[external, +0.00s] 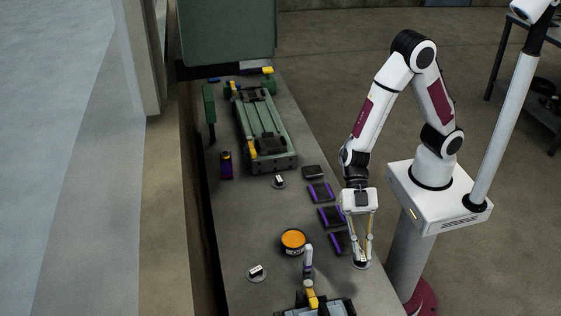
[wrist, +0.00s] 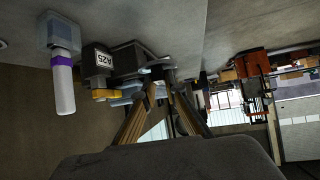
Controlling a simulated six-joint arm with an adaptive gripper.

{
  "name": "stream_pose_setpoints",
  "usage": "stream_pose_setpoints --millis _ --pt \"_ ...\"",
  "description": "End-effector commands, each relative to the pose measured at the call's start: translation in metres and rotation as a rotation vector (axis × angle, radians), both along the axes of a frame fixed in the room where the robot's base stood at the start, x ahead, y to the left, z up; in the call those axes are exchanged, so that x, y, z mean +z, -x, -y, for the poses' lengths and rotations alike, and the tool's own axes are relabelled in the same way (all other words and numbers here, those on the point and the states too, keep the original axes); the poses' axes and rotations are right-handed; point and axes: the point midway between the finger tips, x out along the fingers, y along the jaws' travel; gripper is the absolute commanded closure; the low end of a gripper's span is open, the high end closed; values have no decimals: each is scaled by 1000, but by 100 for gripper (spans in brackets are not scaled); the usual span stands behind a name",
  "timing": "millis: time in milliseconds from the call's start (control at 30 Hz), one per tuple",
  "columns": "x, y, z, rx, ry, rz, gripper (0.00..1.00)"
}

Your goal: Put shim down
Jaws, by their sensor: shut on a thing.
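My gripper (external: 361,257) points down over the near right part of the bench in the external view. Its fingers are closed on a small shim (external: 361,265), a pale disc with a white piece on top, low at the bench's right edge. I cannot tell whether the shim touches the bench.
Dark purple-edged blocks (external: 330,216) line the bench's right side, left of my gripper. A green frame (external: 262,125) lies at the back. A block labelled A25 (wrist: 100,62) shows in the wrist view.

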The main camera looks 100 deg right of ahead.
Motion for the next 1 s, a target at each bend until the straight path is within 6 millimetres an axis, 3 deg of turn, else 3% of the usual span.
stream_pose_setpoints --millis 700,1000 --pt "86 -1 0 0 -1 6 100" --pt "109 0 0 1 -1 3 100"
